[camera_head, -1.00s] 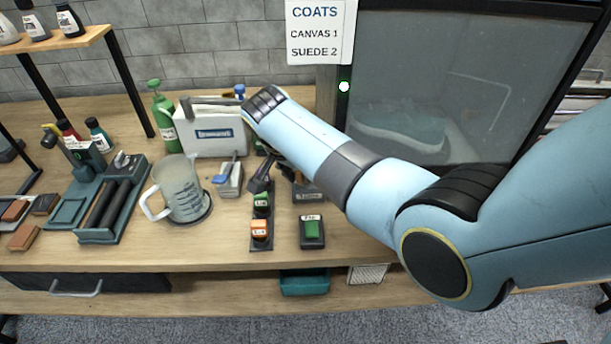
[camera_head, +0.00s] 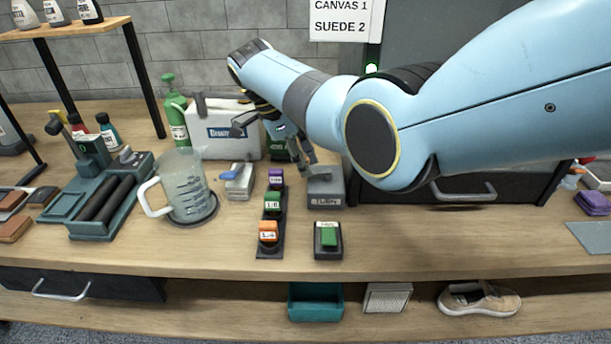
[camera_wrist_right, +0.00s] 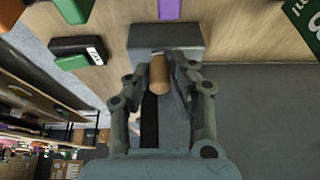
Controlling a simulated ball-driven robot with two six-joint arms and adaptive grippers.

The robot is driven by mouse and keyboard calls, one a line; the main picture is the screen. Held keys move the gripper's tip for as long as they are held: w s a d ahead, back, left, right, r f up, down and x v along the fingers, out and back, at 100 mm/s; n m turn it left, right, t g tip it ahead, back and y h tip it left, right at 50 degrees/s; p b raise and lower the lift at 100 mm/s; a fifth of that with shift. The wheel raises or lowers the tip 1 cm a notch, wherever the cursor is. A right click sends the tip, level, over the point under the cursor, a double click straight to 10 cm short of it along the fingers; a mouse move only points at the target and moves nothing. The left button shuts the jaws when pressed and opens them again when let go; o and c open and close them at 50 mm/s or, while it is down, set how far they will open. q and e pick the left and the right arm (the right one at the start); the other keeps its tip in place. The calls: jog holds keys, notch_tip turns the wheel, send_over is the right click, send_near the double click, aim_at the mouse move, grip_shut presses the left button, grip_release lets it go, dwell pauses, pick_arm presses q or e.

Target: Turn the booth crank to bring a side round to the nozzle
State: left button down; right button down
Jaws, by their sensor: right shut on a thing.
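The booth (camera_head: 420,200) is a dark cabinet at the right in the head view; my right arm covers most of its front. A grey crank box (camera_head: 326,188) stands on the bench by its lower left corner, and it also shows in the wrist view (camera_wrist_right: 150,38). My right gripper (camera_head: 302,158) is at the back left of this box. In the wrist view the gripper (camera_wrist_right: 161,82) is shut on a tan crank knob (camera_wrist_right: 160,74), with a finger on each side. The crank's arm and the nozzle cannot be made out. My left gripper is out of view.
Purple, green and orange buttons (camera_head: 268,231) and a separate green button (camera_head: 328,237) stand in front. A measuring jug (camera_head: 185,190), a white box (camera_head: 222,140) and a green bottle (camera_head: 172,115) stand left. A sneaker (camera_head: 478,299) lies on the lower shelf. The bench's front strip is clear.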

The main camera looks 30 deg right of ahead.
jog(key=shift+w+d+m+g+y+b, duration=0.25)
jog(key=shift+w+m+b, duration=0.2)
jog(key=shift+m+b, duration=0.65)
jog(key=c, duration=1.2)
grip_release()
jog(key=shift+o, duration=0.2)
jog(key=v, duration=1.2)
jog(key=shift+f, duration=0.1)
